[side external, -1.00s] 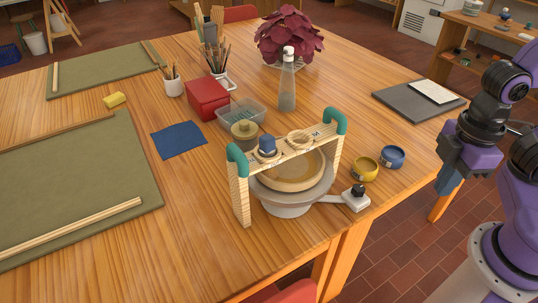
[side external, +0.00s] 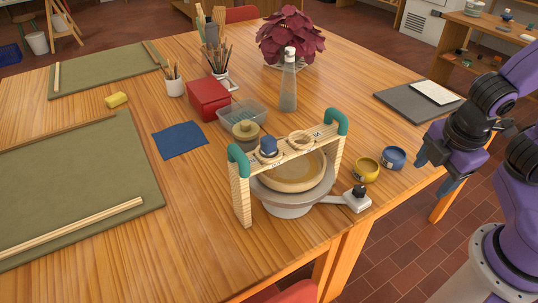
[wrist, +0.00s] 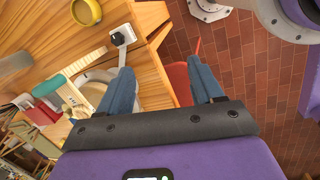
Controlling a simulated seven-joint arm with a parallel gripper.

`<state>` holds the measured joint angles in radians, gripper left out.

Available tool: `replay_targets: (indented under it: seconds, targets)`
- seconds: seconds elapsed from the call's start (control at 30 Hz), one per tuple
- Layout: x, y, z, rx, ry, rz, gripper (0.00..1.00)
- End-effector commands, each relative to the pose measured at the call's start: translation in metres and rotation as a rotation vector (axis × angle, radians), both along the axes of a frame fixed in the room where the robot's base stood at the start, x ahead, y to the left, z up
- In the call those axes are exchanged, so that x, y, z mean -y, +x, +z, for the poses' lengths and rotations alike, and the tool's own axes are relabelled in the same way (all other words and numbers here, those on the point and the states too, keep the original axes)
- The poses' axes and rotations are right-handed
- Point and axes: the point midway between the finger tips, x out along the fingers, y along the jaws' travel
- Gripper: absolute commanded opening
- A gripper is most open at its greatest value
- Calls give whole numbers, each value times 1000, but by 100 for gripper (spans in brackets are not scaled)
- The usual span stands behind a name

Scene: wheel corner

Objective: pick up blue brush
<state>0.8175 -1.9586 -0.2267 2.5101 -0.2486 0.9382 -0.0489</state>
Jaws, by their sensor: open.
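A small dark-blue piece (side external: 268,146) stands in the left ring of a wooden rack (side external: 295,150) with teal corners. It may be the blue brush, but its bristles cannot be made out. The rack straddles a pottery wheel (side external: 290,208). My gripper (side external: 434,175) is at the right, past the table's right edge, open and empty, well apart from the rack. In the wrist view its two blue fingers (wrist: 160,66) are spread, with the wheel partly behind the left finger.
A yellow bowl (side external: 366,169) and a blue bowl (side external: 393,157) stand between rack and gripper. A white box with a black knob (side external: 356,199) sits at the table edge. A clear bottle (side external: 288,88), a tub (side external: 242,112) and cups of brushes (side external: 217,62) stand behind the rack.

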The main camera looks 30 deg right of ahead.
Motion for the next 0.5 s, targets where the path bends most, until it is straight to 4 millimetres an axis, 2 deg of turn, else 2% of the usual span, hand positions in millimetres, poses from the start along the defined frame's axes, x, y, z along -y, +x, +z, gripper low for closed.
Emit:
replay_targets:
  seconds: [0.13,0.27,0.37,0.5]
  targets:
    - [4,39,-4,126,-209,280,66]
    - [-4,74,-1,235,-382,530,66]
    - [-18,98,3,317,-508,725,66]
    - [-50,126,10,433,-680,1007,66]
